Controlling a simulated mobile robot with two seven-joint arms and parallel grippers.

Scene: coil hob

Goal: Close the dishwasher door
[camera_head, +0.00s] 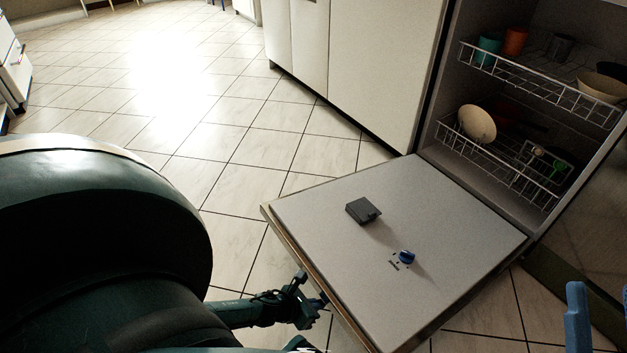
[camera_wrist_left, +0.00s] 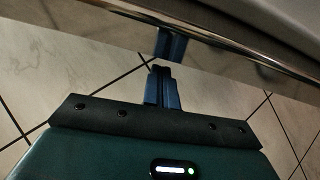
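The dishwasher door (camera_head: 330,215) is folded down, lying open and roughly level in front of the dishwasher, its inner face up. My left gripper (camera_head: 320,301) is beside the door's outer left edge, near its front. In the left wrist view my left gripper's blue fingers (camera_wrist_left: 162,88) are together with nothing seen between them. They point at the door's shiny edge (camera_wrist_left: 200,38), which mirrors them; a small gap seems to separate them. My right gripper (camera_head: 601,288) shows at the lower right corner as two blue fingers standing apart, partly cut off.
The upper rack (camera_head: 545,85) and lower rack (camera_head: 500,165) sit inside the dishwasher, holding cups and bowls. White cabinets (camera_head: 350,60) stand left of it. Tiled floor (camera_head: 235,125) is clear left of the door.

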